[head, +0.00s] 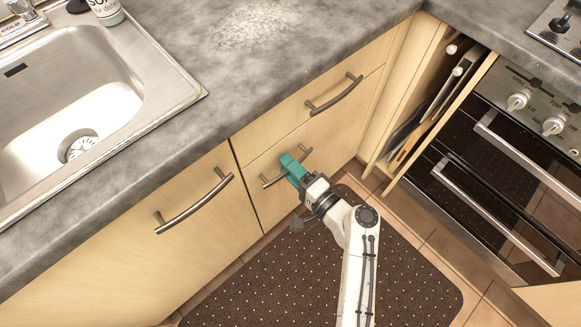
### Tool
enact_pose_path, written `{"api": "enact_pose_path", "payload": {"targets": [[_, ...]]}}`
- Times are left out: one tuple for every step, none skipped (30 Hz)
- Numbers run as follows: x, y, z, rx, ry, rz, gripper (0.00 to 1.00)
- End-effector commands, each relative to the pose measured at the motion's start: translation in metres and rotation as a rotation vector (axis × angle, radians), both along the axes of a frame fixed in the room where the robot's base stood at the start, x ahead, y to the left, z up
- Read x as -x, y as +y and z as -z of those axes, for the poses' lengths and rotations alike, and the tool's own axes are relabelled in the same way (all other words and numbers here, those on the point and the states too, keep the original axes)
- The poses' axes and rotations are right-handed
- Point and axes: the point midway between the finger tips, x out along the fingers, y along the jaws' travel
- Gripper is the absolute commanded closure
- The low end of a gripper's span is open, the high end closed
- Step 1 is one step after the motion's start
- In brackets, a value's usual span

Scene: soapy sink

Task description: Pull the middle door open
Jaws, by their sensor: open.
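The middle door is a light wood panel (330,137) below the worktop, and it looks shut flush with the cabinet front. Its metal bar handle (272,181) runs diagonally across the panel. My gripper (290,162), with teal fingers, is at the middle of this handle and overlaps the bar in the view. The jaws are open. The fingers hide part of the bar, so I cannot tell whether it lies between them or whether they touch it.
A drawer handle (335,95) sits just above. A wider cabinet door with its own handle (195,201) is at left, under the sink (150,90). An open tray rack (425,100) and an oven (490,180) stand at right. A dark dotted mat (270,280) covers the floor.

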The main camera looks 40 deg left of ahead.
Motion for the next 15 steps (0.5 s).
{"api": "enact_pose_path", "payload": {"targets": [[0.0001, 0.0008, 0.0000, 0.000, 0.000, 0.000, 0.57], [0.0001, 0.0008, 0.0001, 0.000, 0.000, 0.000, 0.57], [0.0001, 0.0008, 0.0001, 0.000, 0.000, 0.000, 0.57], [0.0001, 0.0007, 0.0001, 0.000, 0.000, 0.000, 0.57], [0.0002, 0.0006, 0.0001, 0.000, 0.000, 0.000, 0.57], [0.0002, 0.0006, 0.0001, 0.000, 0.000, 0.000, 0.57], [0.0001, 0.0005, 0.0002, 0.000, 0.000, 0.000, 0.57], [0.0002, 0.0005, 0.0002, 0.000, 0.000, 0.000, 0.60], [0.0002, 0.0004, 0.0002, 0.000, 0.000, 0.000, 0.64], [0.0002, 0.0004, 0.0002, 0.000, 0.000, 0.000, 0.67], [0.0001, 0.0003, 0.0002, 0.000, 0.000, 0.000, 0.70], [0.0001, 0.0003, 0.0002, 0.000, 0.000, 0.000, 0.74], [0.0001, 0.0003, 0.0002, 0.000, 0.000, 0.000, 0.77], [0.0001, 0.0002, 0.0002, 0.000, 0.000, 0.000, 0.79], [0.0001, 0.0002, 0.0002, 0.000, 0.000, 0.000, 0.83]]}}
